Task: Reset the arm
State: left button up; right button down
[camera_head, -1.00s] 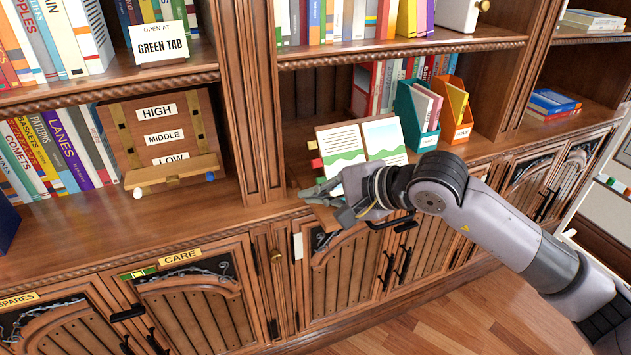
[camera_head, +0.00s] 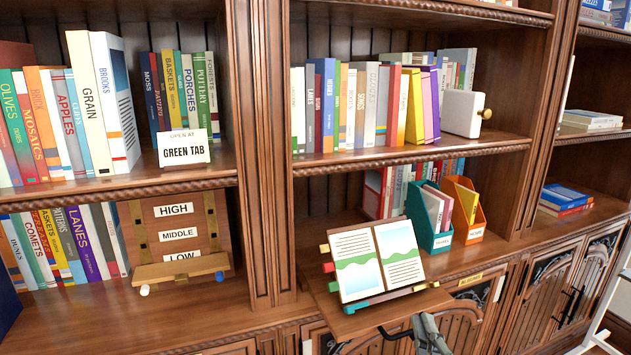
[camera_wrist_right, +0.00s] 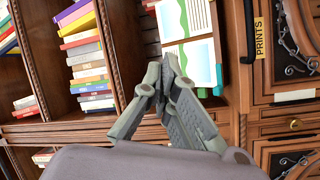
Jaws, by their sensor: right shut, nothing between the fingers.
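My right gripper (camera_head: 430,338) shows at the bottom edge of the head view, just below and in front of the open book (camera_head: 378,258). Only its finger end shows there; the rest of the arm is out of frame. In the wrist view the right gripper (camera_wrist_right: 168,72) has its fingers together with nothing between them. The open book also shows in the wrist view (camera_wrist_right: 192,55), past the fingertips. The book leans on a wooden stand (camera_head: 392,312) and has coloured tabs on its left side. My left gripper is not in view.
A shelf of books surrounds the stand. A teal file holder (camera_head: 428,222) and an orange one (camera_head: 466,212) stand right of the book. A wooden board labelled HIGH, MIDDLE, LOW (camera_head: 196,212) stands at left. The ledge (camera_head: 215,310) between is clear.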

jog(key=s+d+f+m+g+h, duration=0.1)
jog(key=s+d+f+m+g, duration=0.25)
jog(key=f, duration=0.55)
jog(key=s+f+m+g, duration=0.3)
jog(key=s+f+g, duration=0.25)
jog(key=f, duration=0.25)
jog(key=s+a+f+m+g+y, duration=0.1)
jog(key=s+f+m+g, duration=0.15)
jog(key=s+f, duration=0.4)
jog(key=s+a+f+m+g+y, duration=0.1)
jog(key=s+f+g, duration=0.25)
jog(key=s, duration=0.55)
notch_tip(320, 180, down, 24)
jog(key=s+g+p, duration=0.2)
jog(key=s+d+f+g+p, duration=0.1)
jog(key=s+d+f, duration=0.2)
jog(key=s+f, duration=1.1)
jog(key=s, duration=0.2)
jog(key=shift+s+d+f, duration=0.2)
jog(key=shift+s+f, duration=0.1)
